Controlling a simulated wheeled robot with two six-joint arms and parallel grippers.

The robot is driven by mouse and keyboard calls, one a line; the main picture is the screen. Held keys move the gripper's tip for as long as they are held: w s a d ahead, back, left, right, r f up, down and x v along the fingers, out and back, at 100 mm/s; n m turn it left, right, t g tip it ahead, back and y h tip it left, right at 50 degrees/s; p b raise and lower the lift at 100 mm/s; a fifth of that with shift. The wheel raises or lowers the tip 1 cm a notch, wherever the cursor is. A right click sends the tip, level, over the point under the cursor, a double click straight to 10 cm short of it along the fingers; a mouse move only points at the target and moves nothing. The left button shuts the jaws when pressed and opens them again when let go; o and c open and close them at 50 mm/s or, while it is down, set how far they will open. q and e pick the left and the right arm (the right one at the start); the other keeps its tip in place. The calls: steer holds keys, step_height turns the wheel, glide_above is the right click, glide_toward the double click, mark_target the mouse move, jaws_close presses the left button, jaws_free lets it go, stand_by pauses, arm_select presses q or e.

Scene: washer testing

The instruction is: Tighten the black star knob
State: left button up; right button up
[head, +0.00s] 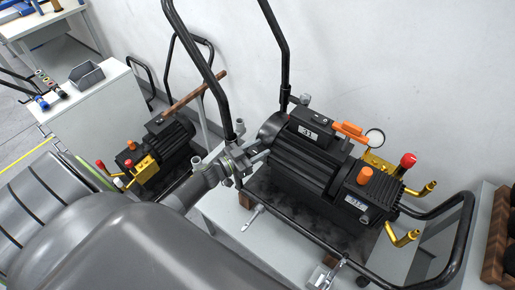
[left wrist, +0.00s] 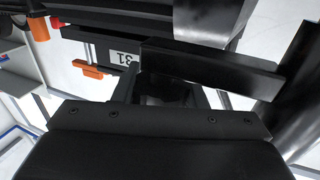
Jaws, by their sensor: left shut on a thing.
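The black washer pump unit (head: 310,150), labelled 31, stands in a black tube frame (head: 283,70) on a light table. My left gripper (head: 260,156) reaches its left end, beside the lower part of the frame's upright tube. The left wrist view shows the fingers (left wrist: 170,90) shut on a dark part between them, which I take for the black star knob (left wrist: 168,94). The knob's outline and star shape are mostly hidden by the fingers and shadow. In the head view the gripper covers the knob. My right gripper is not in view.
A second similar pump (head: 165,145) stands at the left behind my arm. A grey bin (head: 86,75) sits on a white cabinet.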

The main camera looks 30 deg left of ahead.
arm_select(q)
steer(key=shift+w+r, duration=0.1)
steer(key=o, duration=1)
steer(key=b+v, duration=0.4)
steer(key=v, duration=1.3)
steer(key=shift+b, duration=0.4)
steer(key=shift+a, duration=0.15)
